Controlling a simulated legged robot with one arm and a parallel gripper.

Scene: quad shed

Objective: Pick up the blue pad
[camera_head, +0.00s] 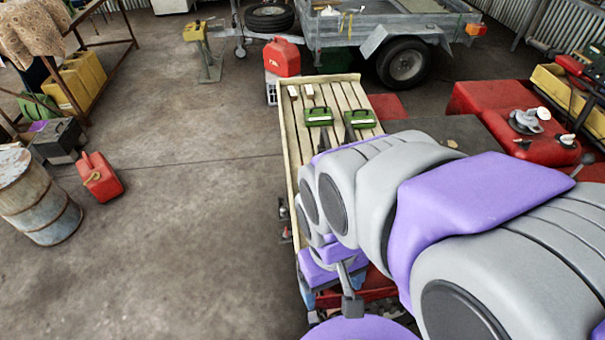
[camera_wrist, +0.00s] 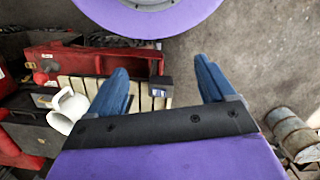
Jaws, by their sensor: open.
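I cannot make out a blue pad for certain in either view. My gripper (camera_wrist: 160,70) is open in the wrist view, with its two blue fingers spread apart and nothing held between them. Pale wooden slats (camera_wrist: 147,103) and a small dark block (camera_wrist: 160,87) show beyond and between the fingers. In the head view my grey and purple arm reaches over the near end of the slatted wooden bench (camera_head: 290,150) and hides much of it.
Two green boxes (camera_head: 318,116) and two small white blocks (camera_head: 293,91) lie on the bench's far part. A white jug (camera_wrist: 68,108) stands left of the slats. A red fuel can (camera_head: 99,177) and rusty drum (camera_head: 38,200) stand left. Floor between is clear.

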